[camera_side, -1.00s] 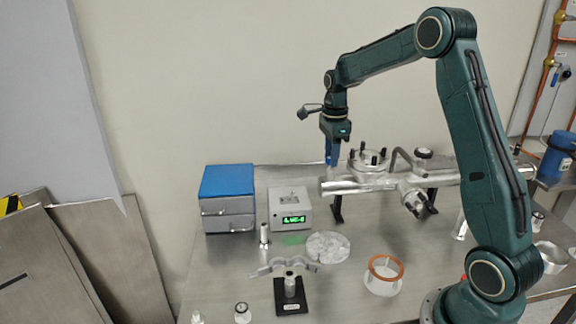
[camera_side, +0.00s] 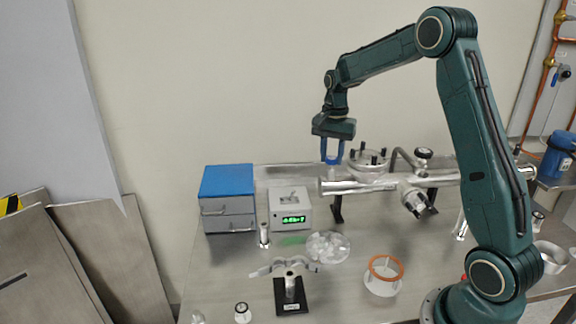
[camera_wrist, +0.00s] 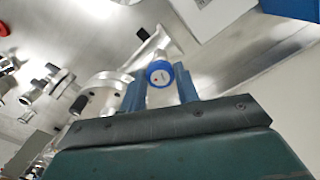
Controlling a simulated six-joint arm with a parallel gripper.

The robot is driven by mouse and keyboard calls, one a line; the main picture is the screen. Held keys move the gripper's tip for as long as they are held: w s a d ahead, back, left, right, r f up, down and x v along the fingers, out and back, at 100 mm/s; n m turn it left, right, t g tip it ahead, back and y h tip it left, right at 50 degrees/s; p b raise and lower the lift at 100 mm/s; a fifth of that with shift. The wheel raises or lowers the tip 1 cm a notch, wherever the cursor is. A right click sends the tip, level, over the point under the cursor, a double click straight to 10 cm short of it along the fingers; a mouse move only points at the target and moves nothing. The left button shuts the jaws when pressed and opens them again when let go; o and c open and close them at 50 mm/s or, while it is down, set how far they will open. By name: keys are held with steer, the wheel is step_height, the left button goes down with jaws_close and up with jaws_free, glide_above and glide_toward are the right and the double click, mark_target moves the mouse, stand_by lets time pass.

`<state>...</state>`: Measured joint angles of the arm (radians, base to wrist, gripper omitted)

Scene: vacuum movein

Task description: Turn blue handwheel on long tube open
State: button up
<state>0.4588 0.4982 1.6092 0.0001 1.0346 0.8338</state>
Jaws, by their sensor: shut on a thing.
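My gripper (camera_side: 332,160) points down over the left part of the long metal tube (camera_side: 348,187) at the back of the table. In the wrist view, the round blue handwheel (camera_wrist: 159,72) with a pale centre sits between my two blue fingertips (camera_wrist: 160,78). The gripper is shut on it. In the side view the handwheel is hard to tell apart from the blue fingers. How far the handwheel is turned cannot be told.
A flange with upright black-topped bolts (camera_side: 368,162) stands on the tube just right of my gripper. A grey box with a green display (camera_side: 291,206) and a blue-topped drawer unit (camera_side: 228,184) stand left. An orange ring (camera_side: 385,267) lies in front.

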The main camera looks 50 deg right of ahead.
mark_target(332, 158)
steer(key=n, duration=0.5)
steer(key=shift+n, duration=0.3)
steer(key=n, duration=0.5)
steer(key=shift+r, duration=0.1)
steer(key=n, duration=1)
steer(key=shift+d+n, duration=0.1)
steer(key=shift+n, duration=0.3)
steer(key=o, duration=1)
step_height(332, 158, up, 14)
steer(key=shift+f, duration=0.15)
